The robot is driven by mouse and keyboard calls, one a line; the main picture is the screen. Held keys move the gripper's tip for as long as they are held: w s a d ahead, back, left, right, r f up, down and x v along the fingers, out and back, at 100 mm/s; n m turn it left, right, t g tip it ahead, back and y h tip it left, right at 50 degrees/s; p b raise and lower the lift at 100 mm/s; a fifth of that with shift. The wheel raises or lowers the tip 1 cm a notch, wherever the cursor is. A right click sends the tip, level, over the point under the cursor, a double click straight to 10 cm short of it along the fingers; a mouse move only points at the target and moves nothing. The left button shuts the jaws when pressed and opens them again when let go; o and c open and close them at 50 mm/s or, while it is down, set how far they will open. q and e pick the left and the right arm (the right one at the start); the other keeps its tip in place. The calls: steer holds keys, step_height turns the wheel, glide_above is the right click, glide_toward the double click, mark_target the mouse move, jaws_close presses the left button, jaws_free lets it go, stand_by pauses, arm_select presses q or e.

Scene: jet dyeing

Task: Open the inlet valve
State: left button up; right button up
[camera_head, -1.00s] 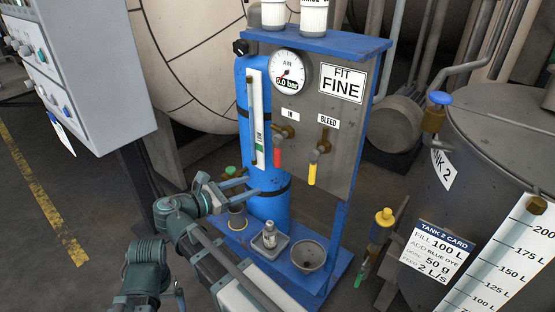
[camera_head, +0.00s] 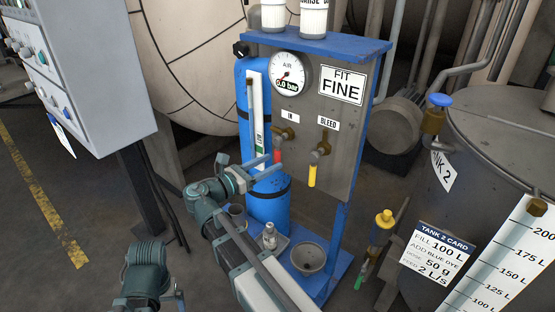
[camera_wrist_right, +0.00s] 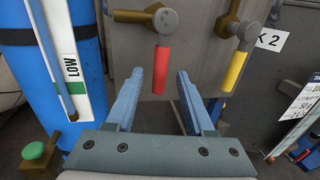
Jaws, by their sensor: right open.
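The inlet valve, under the IN label, has a red handle (camera_head: 278,155) hanging straight down from a brass body (camera_head: 285,133) on the grey panel. In the right wrist view the red handle (camera_wrist_right: 160,71) also hangs down, with its lower end between the two fingertips in the picture. My right gripper (camera_head: 272,164) is open and empty, its blue fingers pointing at the handle. In the right wrist view my right gripper (camera_wrist_right: 160,76) has a clear gap on both sides of the handle. I cannot tell whether the fingertips reach around it. My left gripper is not visible.
The BLEED valve's yellow handle (camera_head: 312,175) hangs just right of the red one. A blue cylinder (camera_head: 268,205) with a level gauge stands at left. The air dial (camera_head: 289,73) reads 0.0 bar. A cup and a bowl (camera_head: 309,257) sit on the lower shelf.

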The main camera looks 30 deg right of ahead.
mark_target(278, 159)
steer(key=shift+w+d, duration=0.2)
steer(key=shift+d, duration=0.75)
steer(key=shift+w+d, duration=0.2)
steer(key=shift+d, duration=0.7)
jaws_close()
